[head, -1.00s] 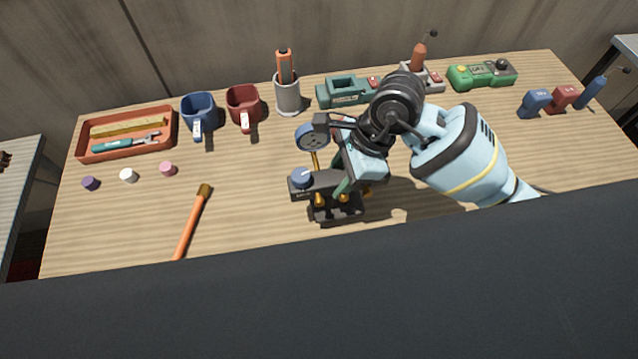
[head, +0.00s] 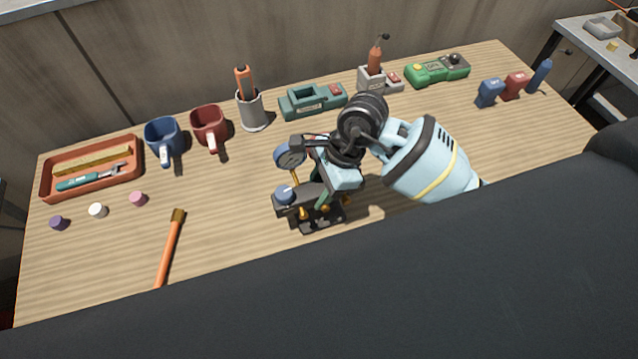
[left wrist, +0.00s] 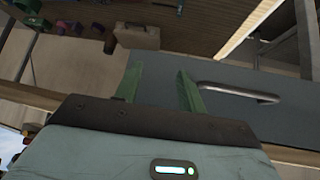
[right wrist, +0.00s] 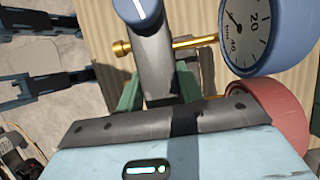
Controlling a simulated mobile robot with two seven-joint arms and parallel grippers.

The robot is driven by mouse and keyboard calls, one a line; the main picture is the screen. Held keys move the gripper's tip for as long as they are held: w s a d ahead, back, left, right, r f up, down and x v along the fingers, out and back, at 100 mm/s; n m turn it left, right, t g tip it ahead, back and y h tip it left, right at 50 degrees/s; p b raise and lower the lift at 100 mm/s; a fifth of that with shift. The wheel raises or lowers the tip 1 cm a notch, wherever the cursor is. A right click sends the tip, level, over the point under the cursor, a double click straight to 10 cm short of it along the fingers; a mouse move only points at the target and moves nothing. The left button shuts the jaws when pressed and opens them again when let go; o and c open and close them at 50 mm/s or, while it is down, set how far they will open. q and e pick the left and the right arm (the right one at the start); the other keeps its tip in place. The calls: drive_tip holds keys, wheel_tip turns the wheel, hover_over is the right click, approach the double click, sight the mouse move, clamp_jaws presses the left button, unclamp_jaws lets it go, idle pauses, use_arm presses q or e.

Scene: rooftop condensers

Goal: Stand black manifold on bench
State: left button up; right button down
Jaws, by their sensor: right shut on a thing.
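The black manifold (head: 313,191) has a blue knob, brass fittings and a round gauge, and is over the front middle of the bench (head: 235,230). My right gripper (head: 325,187) is shut on its body, its green fingers partly hidden. I cannot tell whether the manifold's lower end touches the bench. In the right wrist view the manifold (right wrist: 154,60) is between the fingers, with a blue-rimmed gauge and a red one at the right. My left gripper (left wrist: 158,75) is open and empty in the left wrist view, facing a grey drawer front with a handle.
An orange-handled tool (head: 168,255) lies left of the manifold. Mugs (head: 208,125), a red tray (head: 92,185), a pen cup (head: 252,110) and green devices (head: 437,70) line the back. Small caps (head: 98,210) sit at left. Bench right of my arm is fairly clear.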

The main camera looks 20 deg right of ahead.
drive_tip(key=c, duration=0.9)
unclamp_jaws()
drive_tip(key=shift+f, duration=0.1)
drive_tip(key=v, duration=1.2)
